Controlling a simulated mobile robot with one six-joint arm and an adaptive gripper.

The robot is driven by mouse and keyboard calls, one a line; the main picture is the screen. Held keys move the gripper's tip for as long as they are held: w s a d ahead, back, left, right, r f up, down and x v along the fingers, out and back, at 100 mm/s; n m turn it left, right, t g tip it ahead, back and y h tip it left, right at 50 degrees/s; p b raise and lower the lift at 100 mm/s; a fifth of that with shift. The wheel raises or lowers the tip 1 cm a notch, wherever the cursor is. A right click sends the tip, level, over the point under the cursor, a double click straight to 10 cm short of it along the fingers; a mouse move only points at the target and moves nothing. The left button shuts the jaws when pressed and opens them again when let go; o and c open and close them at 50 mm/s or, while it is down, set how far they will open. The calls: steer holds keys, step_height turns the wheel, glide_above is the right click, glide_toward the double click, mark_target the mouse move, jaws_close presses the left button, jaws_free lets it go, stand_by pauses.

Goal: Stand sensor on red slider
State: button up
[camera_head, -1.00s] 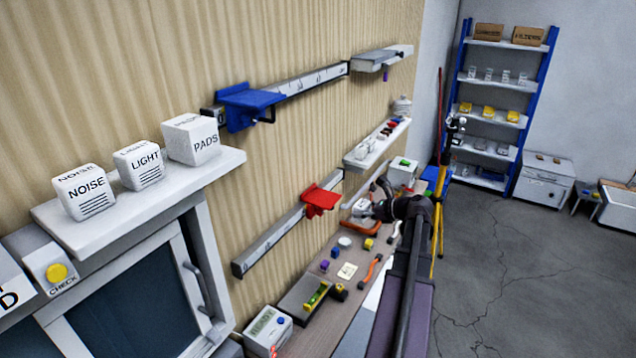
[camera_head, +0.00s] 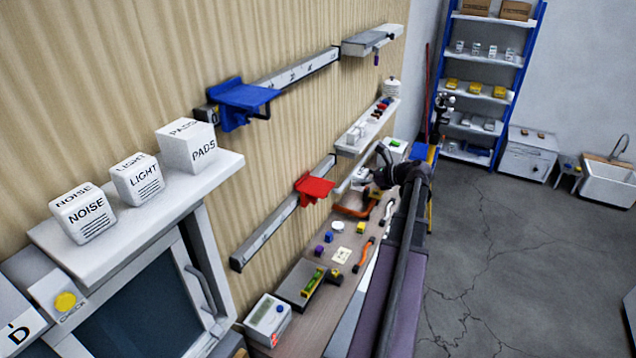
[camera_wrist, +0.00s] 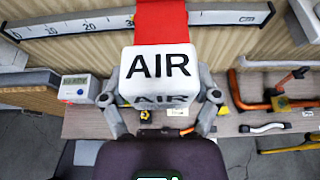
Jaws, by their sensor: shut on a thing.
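A white block sensor marked AIR (camera_wrist: 158,72) is between the fingers of my gripper (camera_wrist: 160,97) in the wrist view, and the fingers are shut on its sides. The red slider (camera_wrist: 160,22) shows behind and above the sensor there, partly hidden by it. In the head view the red slider (camera_head: 314,188) sits on the lower wall rail. My gripper (camera_head: 372,180) is to its right in the picture, above the bench. The sensor is small and partly hidden in that view. Whether it touches the slider cannot be told.
A blue slider (camera_head: 243,95) sits on the upper rail (camera_head: 300,72). White blocks marked NOISE (camera_head: 82,213), LIGHT (camera_head: 137,179) and PADS (camera_head: 187,146) stand on a shelf at left. The bench (camera_head: 300,325) below holds a level, a meter (camera_head: 268,318) and several small items.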

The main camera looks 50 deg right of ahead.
steer(key=b, duration=0.1)
glide_above(317, 186)
steer(key=s, duration=0.1)
steer(key=shift+s+d+f, duration=0.15)
steer(key=shift+d+f, duration=0.1)
steer(key=shift+f, duration=0.4)
steer(key=shift+w+a+f, duration=0.1)
steer(key=shift+w+a, duration=0.05)
steer(key=shift+w, duration=0.45)
step_height(317, 186, down, 4)
steer(key=b, duration=0.4)
steer(key=shift+r, duration=0.25)
steer(key=shift+f, duration=0.15)
steer(key=o, duration=1)
